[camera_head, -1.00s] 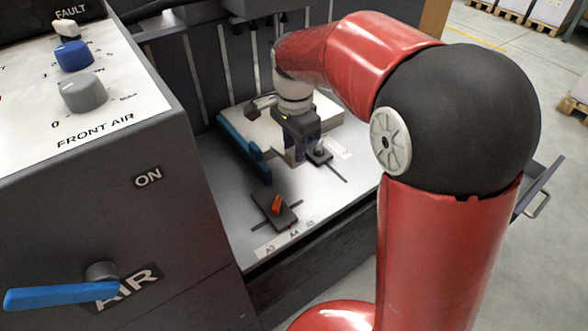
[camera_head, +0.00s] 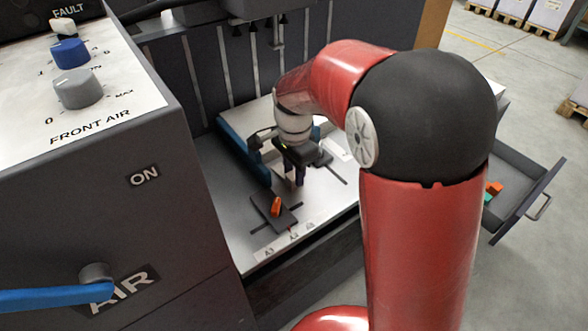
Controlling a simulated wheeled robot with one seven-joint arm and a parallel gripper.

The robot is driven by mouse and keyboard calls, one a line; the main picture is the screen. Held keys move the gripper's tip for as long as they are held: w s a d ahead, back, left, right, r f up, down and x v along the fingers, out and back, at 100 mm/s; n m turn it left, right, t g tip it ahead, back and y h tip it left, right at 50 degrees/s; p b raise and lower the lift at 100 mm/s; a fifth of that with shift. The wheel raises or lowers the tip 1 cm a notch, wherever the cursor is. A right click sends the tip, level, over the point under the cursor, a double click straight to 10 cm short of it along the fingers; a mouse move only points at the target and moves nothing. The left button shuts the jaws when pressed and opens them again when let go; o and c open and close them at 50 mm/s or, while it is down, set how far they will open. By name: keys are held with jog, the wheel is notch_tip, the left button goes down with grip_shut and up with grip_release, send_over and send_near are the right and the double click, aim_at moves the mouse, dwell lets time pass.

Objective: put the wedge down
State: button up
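My gripper (camera_head: 296,183) points down, low over the pale feed table (camera_head: 235,224), just behind and right of a dark plate (camera_head: 268,220) bearing a small orange piece (camera_head: 276,207). The gripper looks apart from that piece in the picture. Its fingers are small and dark, and I cannot tell whether they are open or hold anything. I cannot make out a wedge for certain. Small orange (camera_head: 494,187) and green (camera_head: 487,197) pieces lie in the open drawer (camera_head: 528,207) at right, partly hidden by my arm.
A blue guide bar (camera_head: 243,151) runs behind the gripper, beside a pale stack. The grey console (camera_head: 120,215) with knobs and a blue AIR lever (camera_head: 45,299) stands at left. Labels mark the table's front edge. Bare table surrounds the dark plate.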

jog(key=o, duration=0.3)
jog(key=shift+o, duration=0.2)
jog(key=shift+r, duration=0.1)
notch_tip(320, 180, up, 12)
jog(key=p, duration=0.2)
jog(key=s+d+n+t, duration=0.2)
jog(key=s+d+n, duration=0.3)
jog(key=s, duration=0.5)
jog(key=s+d+n+t, duration=0.3)
jog(key=s+d+n, duration=0.3)
jog(key=s+d, duration=0.2)
jog(key=shift+s+d+r+t, duration=0.3)
jog(key=shift+s+d, duration=0.1)
jog(key=shift+s, duration=0.7)
